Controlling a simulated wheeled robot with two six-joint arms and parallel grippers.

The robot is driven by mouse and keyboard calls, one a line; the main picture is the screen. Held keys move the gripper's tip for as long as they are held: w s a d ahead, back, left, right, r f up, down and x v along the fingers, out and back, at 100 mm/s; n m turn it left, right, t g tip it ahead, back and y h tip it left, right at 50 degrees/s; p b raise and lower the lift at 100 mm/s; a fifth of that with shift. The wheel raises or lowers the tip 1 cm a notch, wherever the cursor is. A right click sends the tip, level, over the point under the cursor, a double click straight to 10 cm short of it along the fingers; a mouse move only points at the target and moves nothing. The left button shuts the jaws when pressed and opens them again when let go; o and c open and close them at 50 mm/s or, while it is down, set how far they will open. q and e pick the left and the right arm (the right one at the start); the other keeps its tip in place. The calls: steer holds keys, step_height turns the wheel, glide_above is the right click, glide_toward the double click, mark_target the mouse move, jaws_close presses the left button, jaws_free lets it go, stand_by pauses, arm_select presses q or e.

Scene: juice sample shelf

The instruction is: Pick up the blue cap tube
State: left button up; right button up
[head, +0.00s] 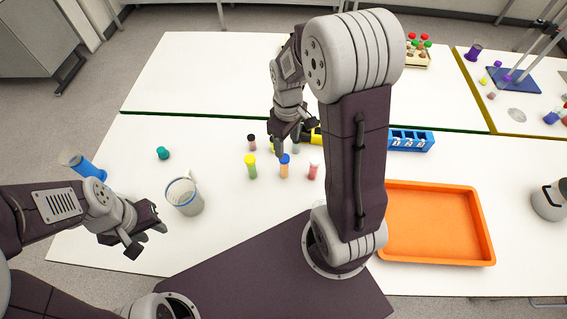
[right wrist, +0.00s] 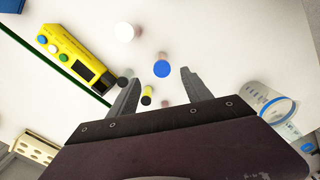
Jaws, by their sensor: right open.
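The blue cap tube (head: 284,168), with orange contents, stands upright on the white table between a yellow cap tube (head: 250,168) and a white cap tube with red contents (head: 313,172). In the right wrist view its blue cap (right wrist: 161,69) shows between and just beyond the fingertips. My right gripper (head: 280,142) points down above and behind the tubes, open and empty; both fingers show in the right wrist view (right wrist: 160,77). My left gripper (head: 147,238) is open and empty over the table's left part, near a beaker.
A yellow device (right wrist: 72,58) lies behind the tubes. A blue rack (head: 410,141) and an orange tray (head: 440,256) are right. Another small dark-capped tube (head: 252,142) stands behind.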

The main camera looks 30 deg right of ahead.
mark_target(284, 159)
step_height(284, 159, down, 3)
steer(key=shift+s+a+f, duration=0.15)
steer(key=shift+f, duration=0.05)
steer(key=shift+w+f, duration=0.2)
steer(key=shift+f, duration=0.15)
step_height(284, 159, down, 5)
steer(key=shift+w+a+r+p, duration=0.1)
steer(key=shift+w+a+p, duration=0.05)
steer(key=shift+p, duration=0.6)
steer(key=shift+w, duration=0.1)
jaws_close()
steer(key=shift+r, duration=0.25)
steer(key=r, duration=0.2)
steer(key=s+r+b, duration=0.1)
steer(key=r, duration=0.1)
steer(key=shift+d, duration=0.25)
steer(key=s+d+r+b, duration=0.1)
steer(key=s+d+r, duration=0.2)
steer(key=s+r, duration=0.3)
steer(key=s, duration=0.4)
steer(key=shift+d+r, duration=0.15)
steer(key=shift+d, duration=0.05)
